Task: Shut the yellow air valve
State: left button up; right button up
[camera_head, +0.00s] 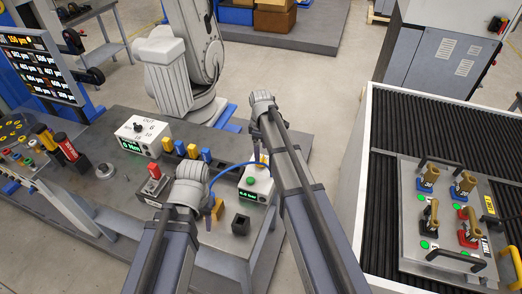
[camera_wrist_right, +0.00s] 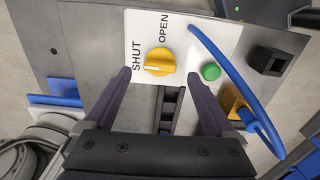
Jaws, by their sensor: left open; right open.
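The yellow air valve (camera_wrist_right: 159,62) is a round knob on a white panel (camera_wrist_right: 205,40) marked SHUT and OPEN. Its white pointer line lies toward the left, on the side of the word SHUT. My right gripper (camera_wrist_right: 159,76) is open, with a finger on either side of the knob in the picture; I cannot tell whether they touch it. In the head view the white valve box (camera_head: 257,187) stands at the bench's right end, and my right gripper (camera_head: 260,150) partly hides the knob. My left gripper (camera_head: 208,217) is open near a yellow block (camera_head: 218,209).
A blue hose (camera_wrist_right: 240,68) arches from the panel to a yellow block (camera_wrist_right: 232,100). A green button (camera_wrist_right: 211,72) sits beside the knob. A black socket block (camera_head: 241,224) stands near the box. A fixture tray (camera_head: 410,225) with several parts lies on the right.

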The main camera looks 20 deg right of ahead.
notch_tip(320, 180, up, 5)
jog(key=p, duration=0.3)
jog(key=shift+f, duration=0.2)
pick_arm(q)
notch_tip(320, 180, up, 4)
jog(key=shift+r, duration=0.25)
pick_arm(e)
jog(key=shift+s+a+f, duration=0.1)
jog(key=shift+s+f, duration=0.05)
pick_arm(q)
notch_tip(320, 180, down, 8)
jog(key=b, duration=0.7)
jog(key=shift+b, duration=0.35)
pick_arm(e)
jog(key=s+a+f+m, duration=0.2)
jog(key=s+a, duration=0.2)
jog(key=s, duration=0.4)
jog(key=s+a+f+m, duration=0.3)
jog(key=s+a, duration=0.1)
jog(key=s, duration=0.4)
jog(key=s+a+f+m+h, duration=0.1)
jog(key=s+a, duration=0.3)
jog(key=s, duration=0.4)
jog(key=shift+a+f+m, duration=0.35)
jog(key=shift+f+m, duration=0.45)
jog(key=shift+f, duration=0.1)
